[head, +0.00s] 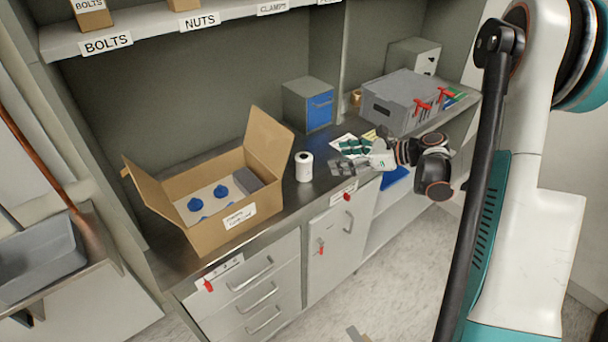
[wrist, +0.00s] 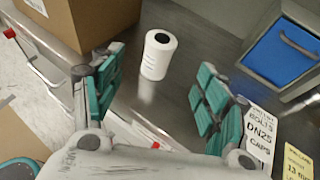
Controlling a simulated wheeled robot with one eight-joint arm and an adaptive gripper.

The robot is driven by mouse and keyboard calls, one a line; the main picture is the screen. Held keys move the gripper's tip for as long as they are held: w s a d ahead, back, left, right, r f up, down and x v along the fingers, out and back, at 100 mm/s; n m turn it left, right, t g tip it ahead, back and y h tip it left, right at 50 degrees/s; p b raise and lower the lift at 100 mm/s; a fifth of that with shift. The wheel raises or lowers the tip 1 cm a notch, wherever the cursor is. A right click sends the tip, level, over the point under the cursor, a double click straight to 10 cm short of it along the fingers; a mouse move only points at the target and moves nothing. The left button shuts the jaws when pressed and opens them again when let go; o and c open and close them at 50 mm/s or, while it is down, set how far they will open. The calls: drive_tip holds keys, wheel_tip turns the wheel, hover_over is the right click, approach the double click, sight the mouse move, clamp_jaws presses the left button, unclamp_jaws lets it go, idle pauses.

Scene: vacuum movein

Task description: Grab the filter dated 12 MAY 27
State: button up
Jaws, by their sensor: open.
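A white cylinder with a dark hole in its top, which looks like a filter (head: 304,166), stands upright on the metal counter right of the cardboard box. It also shows in the wrist view (wrist: 158,54), ahead of and between my fingers. No date can be read on it. My gripper (head: 352,157) is over the counter to the right of the cylinder. In the wrist view my gripper (wrist: 160,80) has its two green-padded fingers spread wide, with nothing held between them.
An open cardboard box (head: 240,213) with blue-topped items stands left of the cylinder. A blue-fronted grey box (head: 308,105) stands behind. A white card (wrist: 259,132) and a yellow card (wrist: 298,163) lie at right. A shelf (head: 150,31) hangs above.

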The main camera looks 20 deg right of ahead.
sight(304, 160)
drive_tip(key=b+x, duration=0.2)
drive_tip(key=x, duration=0.6)
drive_tip(key=shift+f, duration=0.15)
drive_tip(key=b+x, duration=0.2)
drive_tip(key=x, duration=0.3)
drive_tip(key=shift+w+f, duration=0.1)
drive_tip(key=shift+w, duration=0.05)
drive_tip(key=c, duration=1.2)
